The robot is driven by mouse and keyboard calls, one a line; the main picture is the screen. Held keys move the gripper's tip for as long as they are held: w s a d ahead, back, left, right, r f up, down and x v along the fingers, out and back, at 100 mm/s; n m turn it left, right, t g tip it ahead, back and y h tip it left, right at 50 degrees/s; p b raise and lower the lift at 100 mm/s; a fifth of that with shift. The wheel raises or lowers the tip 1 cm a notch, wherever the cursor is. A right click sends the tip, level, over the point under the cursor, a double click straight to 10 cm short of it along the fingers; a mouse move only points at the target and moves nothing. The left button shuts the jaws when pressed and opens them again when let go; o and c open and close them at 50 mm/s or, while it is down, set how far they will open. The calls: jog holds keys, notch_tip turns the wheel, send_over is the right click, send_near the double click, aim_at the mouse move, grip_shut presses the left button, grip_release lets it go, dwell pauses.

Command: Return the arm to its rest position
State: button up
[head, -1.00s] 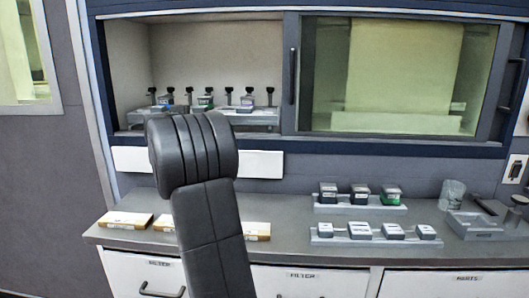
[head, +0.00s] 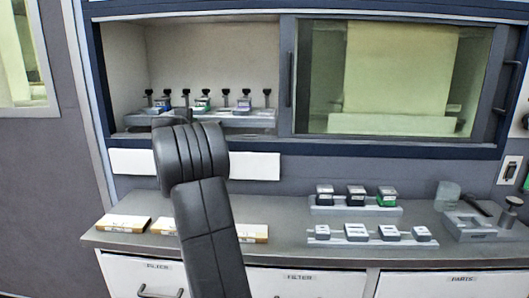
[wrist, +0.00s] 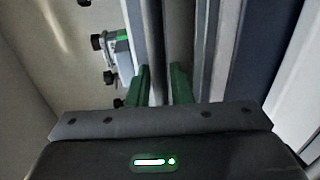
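My arm rises in front of the counter in the head view, and its dark links hide my gripper there. In the wrist view my gripper (wrist: 162,85) shows two green fingers standing apart, with no object held between them. Pale and dark lengthwise bands, which look like cabinet framing, run beyond and between the fingers. A rack with black knobs (wrist: 110,77) is to the left of the fingers, apart from them.
The open left bay holds a grey rack (head: 236,122) with several black knobs and coloured blocks. A sliding glass door (head: 395,75) covers the right bay. On the counter (head: 285,213) are yellowish packets (head: 123,222), two block trays (head: 352,209) (head: 367,240) and a glass cup (head: 447,194).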

jog(key=b+v, duration=0.2)
jog(key=v, duration=1.1)
jog(key=p+x, duration=0.2)
jog(key=x, duration=1.1)
jog(key=shift+w, duration=0.3)
jog(key=f+p+v, duration=0.2)
jog(key=f+v, duration=0.1)
jog(key=v, duration=1.5)
jog(key=s+f+p+v, duration=0.1)
jog(key=f+p+v, duration=0.2)
jog(key=v, duration=1.6)
jog(key=shift+f+p, duration=0.25)
jog(key=shift+p, duration=0.05)
jog(key=shift+s, duration=0.1)
